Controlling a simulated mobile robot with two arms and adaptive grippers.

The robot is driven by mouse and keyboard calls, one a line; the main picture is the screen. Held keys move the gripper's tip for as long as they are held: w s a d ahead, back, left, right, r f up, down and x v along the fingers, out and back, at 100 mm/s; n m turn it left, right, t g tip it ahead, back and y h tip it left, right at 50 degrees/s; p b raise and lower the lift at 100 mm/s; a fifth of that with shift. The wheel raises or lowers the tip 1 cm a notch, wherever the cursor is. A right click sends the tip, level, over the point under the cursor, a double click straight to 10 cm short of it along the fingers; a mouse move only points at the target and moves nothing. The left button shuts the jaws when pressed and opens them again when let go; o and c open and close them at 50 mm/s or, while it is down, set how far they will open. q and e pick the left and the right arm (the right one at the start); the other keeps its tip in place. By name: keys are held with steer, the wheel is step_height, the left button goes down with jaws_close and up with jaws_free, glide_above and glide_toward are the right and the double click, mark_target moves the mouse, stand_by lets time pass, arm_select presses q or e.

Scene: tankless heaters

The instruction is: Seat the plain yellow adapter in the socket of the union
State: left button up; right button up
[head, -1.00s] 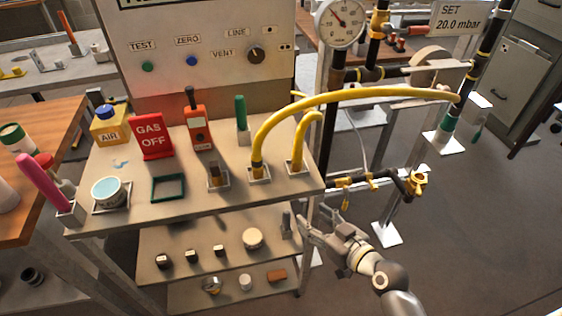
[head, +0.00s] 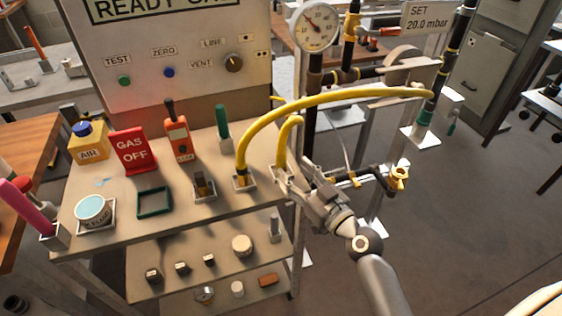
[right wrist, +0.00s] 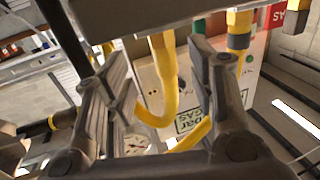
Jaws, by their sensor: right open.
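A short yellow hooked piece (head: 290,135), seemingly the plain yellow adapter, stands in a holder at the right edge of the cart top. My right gripper (head: 294,172) is open at its lower end. In the right wrist view, the yellow piece (right wrist: 162,72) shows between the two open fingers (right wrist: 162,75); I cannot tell whether they touch it. A brass-coloured fitting (head: 398,178), possibly the union, sits at the end of a dark pipe to the right. Its socket is not clear. My left gripper is not in view.
A long yellow hose (head: 330,97) arches from the neighbouring holder (head: 243,182) to the pipe stand at right. A holder with a dark stub (head: 202,188), an orange meter (head: 177,135) and a green-handled tool (head: 222,122) stand left of it. The lower shelf (head: 190,285) carries small parts.

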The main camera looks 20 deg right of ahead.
mark_target(284, 163)
steer(key=x, duration=0.1)
steer(key=p+x, duration=0.1)
steer(key=x, duration=0.3)
steer(key=shift+a+r+p, duration=0.25)
steer(key=shift+r+p, duration=0.05)
steer(key=shift+p, duration=0.1)
steer(key=shift+w+a+f, duration=0.1)
steer(key=shift+w+a, duration=0.05)
steer(key=shift+w, duration=0.3)
steer(key=c, duration=1.1)
jaws_close()
